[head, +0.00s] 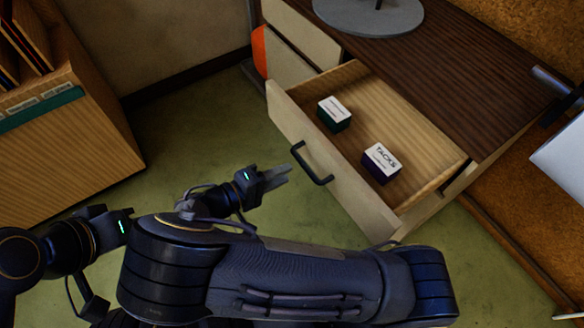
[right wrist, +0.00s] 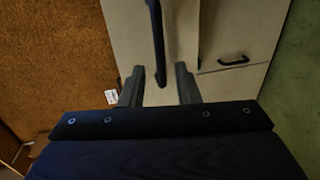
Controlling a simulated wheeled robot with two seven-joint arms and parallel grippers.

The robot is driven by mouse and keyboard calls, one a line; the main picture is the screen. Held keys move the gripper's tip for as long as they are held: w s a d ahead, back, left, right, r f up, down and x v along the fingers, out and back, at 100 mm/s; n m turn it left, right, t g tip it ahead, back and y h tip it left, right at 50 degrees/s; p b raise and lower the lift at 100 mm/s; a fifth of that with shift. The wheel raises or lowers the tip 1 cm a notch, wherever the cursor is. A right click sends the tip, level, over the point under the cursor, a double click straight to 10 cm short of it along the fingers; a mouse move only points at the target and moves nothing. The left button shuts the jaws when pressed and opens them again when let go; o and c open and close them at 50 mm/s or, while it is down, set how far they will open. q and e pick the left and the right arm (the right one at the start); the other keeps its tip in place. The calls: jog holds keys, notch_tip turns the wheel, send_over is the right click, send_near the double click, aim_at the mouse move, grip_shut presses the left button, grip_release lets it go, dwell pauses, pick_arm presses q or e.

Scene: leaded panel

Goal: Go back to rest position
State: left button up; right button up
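My right gripper (head: 276,178) is in front of the open drawer, left of its dark handle (head: 311,164), apart from it. In the right wrist view its two fingers (right wrist: 161,84) stand apart with nothing between them, and the drawer's handle (right wrist: 157,40) shows beyond. The right upper arm and elbow cross the bottom of the head view. My left gripper's body (head: 113,228) shows at the lower left with a green light. Its fingers are hidden behind my right elbow.
The drawer (head: 408,165) is pulled out of a dark-topped desk (head: 440,70). Inside lie a green box with a white top (head: 334,113) and a purple box marked TACKS (head: 381,162). A wooden cabinet (head: 70,150) stands at left. Green floor between is clear.

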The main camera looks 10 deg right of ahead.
jog(key=shift+s+a, duration=0.15)
jog(key=shift+a, duration=0.1)
jog(key=shift+d, duration=0.1)
dwell(0.3)
